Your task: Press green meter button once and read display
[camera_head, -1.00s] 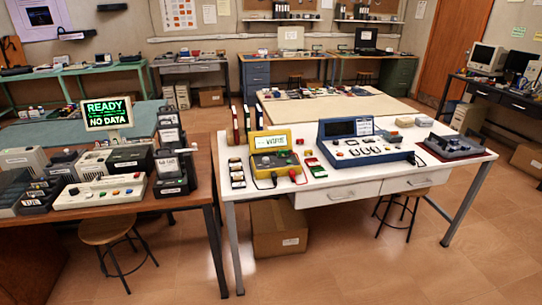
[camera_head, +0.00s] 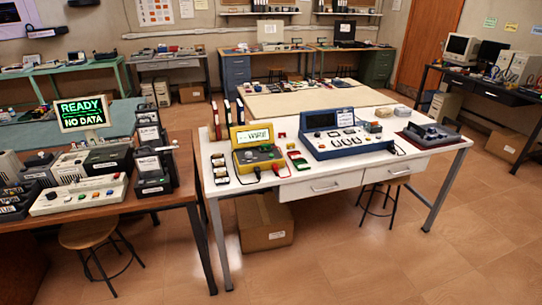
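A yellow meter (camera_head: 257,158) stands on the white table, with a lit pale-green screen (camera_head: 255,137) whose text looks like "WIRE" but is too small to read surely. Small controls show on its front; I cannot make out a green button there. On the brown table at left, a dark display (camera_head: 83,112) reads "READY" and "NO DATA" in bright letters. My gripper is not in view.
A blue instrument (camera_head: 345,135) and a dark device (camera_head: 432,137) share the white table (camera_head: 300,181). A cardboard box (camera_head: 265,222) and a stool (camera_head: 384,197) stand underneath. Another stool (camera_head: 88,234) is under the brown table (camera_head: 178,197). Open floor (camera_head: 400,265) lies in front and right.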

